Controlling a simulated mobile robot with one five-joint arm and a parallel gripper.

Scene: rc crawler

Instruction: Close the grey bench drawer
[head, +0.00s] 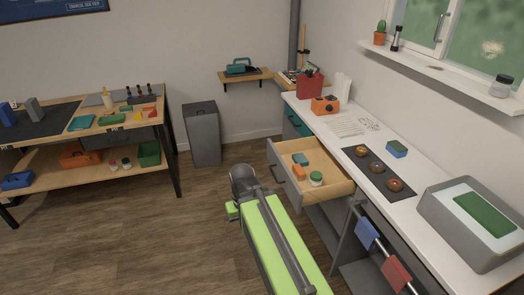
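The grey bench drawer is pulled open from the white-topped bench on the right. Its grey front (283,185) with a handle faces left, and its wooden inside (325,163) shows. Inside lie a teal block (300,158), an orange block (299,172) and a green-lidded jar (316,179). My green arm reaches up from the bottom of the picture to a dark rounded joint (243,179), left of the drawer front with floor showing between. No gripper fingers can be made out.
The white bench top (345,110) carries a mat with several round pieces, a blue-green block and a grey bin. Cloths hang from a rail (384,249) below. A grey cabinet (202,134) and wooden workbench (95,165) stand left. Wooden floor (130,240) is open between.

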